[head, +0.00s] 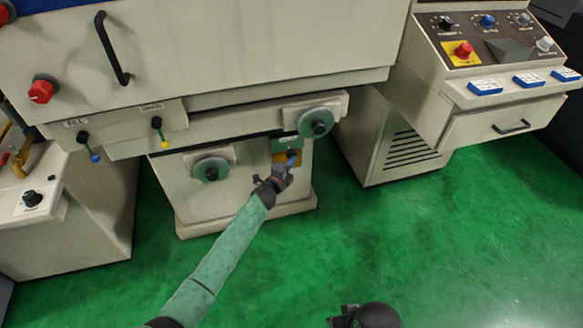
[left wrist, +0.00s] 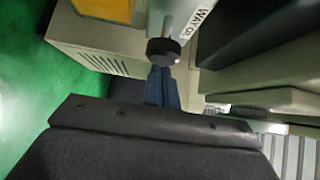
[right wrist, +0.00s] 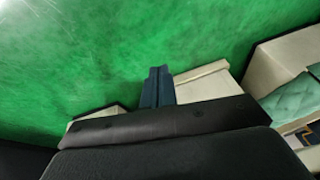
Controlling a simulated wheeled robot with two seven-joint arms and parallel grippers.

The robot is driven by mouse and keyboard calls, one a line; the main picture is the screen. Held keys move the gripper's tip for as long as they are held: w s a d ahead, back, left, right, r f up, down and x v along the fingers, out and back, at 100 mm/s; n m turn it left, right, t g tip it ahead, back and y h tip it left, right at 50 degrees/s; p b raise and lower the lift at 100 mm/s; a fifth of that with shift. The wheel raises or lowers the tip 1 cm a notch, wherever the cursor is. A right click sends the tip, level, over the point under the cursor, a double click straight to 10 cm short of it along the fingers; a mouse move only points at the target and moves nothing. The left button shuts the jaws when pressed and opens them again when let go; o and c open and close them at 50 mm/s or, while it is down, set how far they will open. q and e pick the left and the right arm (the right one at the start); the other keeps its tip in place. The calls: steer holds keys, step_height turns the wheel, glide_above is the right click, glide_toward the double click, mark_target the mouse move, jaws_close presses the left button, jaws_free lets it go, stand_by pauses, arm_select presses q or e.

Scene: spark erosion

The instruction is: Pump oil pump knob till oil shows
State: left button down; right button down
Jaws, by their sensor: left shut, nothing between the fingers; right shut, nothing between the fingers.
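The oil pump's black round knob (left wrist: 163,51) shows in the left wrist view, at the end of a pale body with a label starting "WAY O" (left wrist: 201,18). My left gripper (left wrist: 160,72) is shut, with its blue fingertips right at the knob's edge; I cannot tell whether they touch. In the head view my left gripper (head: 293,158) is in front of the grey-green pump area (head: 284,144) on the machine base, and I cannot make out the knob there. No oil can be made out. My right gripper (right wrist: 157,75) is shut and empty, pointing over green floor.
Two black-knobbed handwheels (head: 210,169) (head: 318,122) flank the pump area. A control console (head: 495,50) stands at the right, a cabinet (head: 60,225) at the left.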

mark_target(288, 156)
arm_select(q)
steer(key=shift+w, duration=0.15)
arm_select(e)
steer(key=shift+w+f, duration=0.1)
steer(key=shift+f, duration=0.05)
arm_select(q)
steer(key=w, duration=0.1)
steer(key=w+a+b, duration=0.1)
steer(key=shift+w, duration=0.4)
steer(key=shift+a+r, duration=0.1)
arm_select(e)
steer(key=shift+a+f, duration=0.55)
steer(key=shift+f, duration=0.2)
